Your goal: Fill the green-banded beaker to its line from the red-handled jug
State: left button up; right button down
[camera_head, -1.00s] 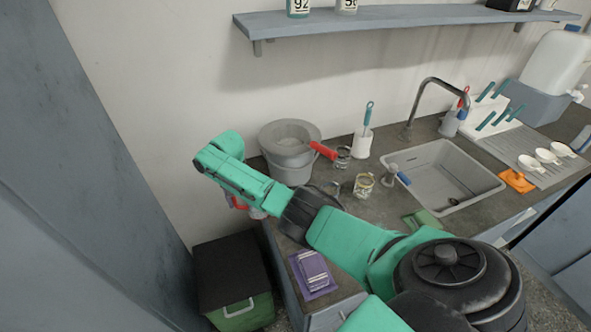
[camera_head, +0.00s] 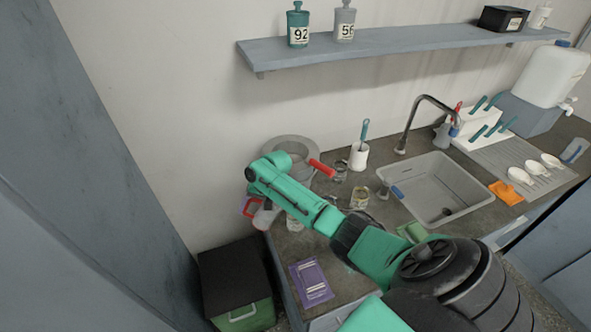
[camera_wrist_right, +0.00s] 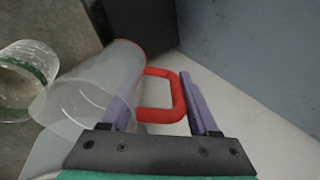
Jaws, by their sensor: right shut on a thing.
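The clear red-handled jug (camera_head: 264,216) is in my right gripper (camera_wrist_right: 160,105), over the counter's left end in the head view. In the right wrist view the purple fingers stand on either side of the jug's red handle (camera_wrist_right: 181,97). The jug body (camera_wrist_right: 95,85) looks tilted there, its wide end toward the lower left. The green-banded beaker (camera_wrist_right: 28,78) stands on the counter close beside the jug. A clear vessel (camera_head: 294,223), probably this beaker, shows partly behind my arm in the head view. I cannot tell the liquid level in either. My left gripper is out of view.
A purple packet (camera_head: 311,281) lies near the front edge. The sink (camera_head: 440,190) is further right.

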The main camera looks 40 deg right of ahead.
aim_at(256, 201)
jog(key=shift+s+d, duration=0.15)
jog(key=shift+d, duration=0.05)
jog(key=shift+s+d+r+t+y, duration=0.1)
jog(key=shift+d+r+t+y, duration=0.05)
jog(key=shift+r+t+y, duration=0.2)
jog(key=r, duration=0.1)
jog(key=r+p, duration=0.1)
jog(key=d+r+t+y, duration=0.1)
jog(key=shift+s+r+p, duration=0.2)
jog(key=shift+s+p, duration=0.15)
jog(key=shift+s, duration=0.05)
jog(key=shift+s+d+r+t+y+b, duration=0.15)
jog(key=shift+s+r+t+y+b, duration=0.15)
jog(key=shift+y+b, duration=0.25)
jog(key=shift+d+r+t+y+b, duration=0.2)
jog(key=shift+r+t+y+b, duration=0.1)
jog(key=shift+r+b, duration=0.15)
jog(key=shift+f+t+y+b, duration=0.25)
jog(key=shift+y+b, duration=0.05)
jog(key=shift+b, duration=0.85)
jog(key=shift+s+r, duration=0.15)
jog(key=shift+r, duration=0.25)
jog(key=shift+d, duration=0.1)
jog(key=shift+y+b, duration=0.3)
jog(key=shift+b, duration=0.15)
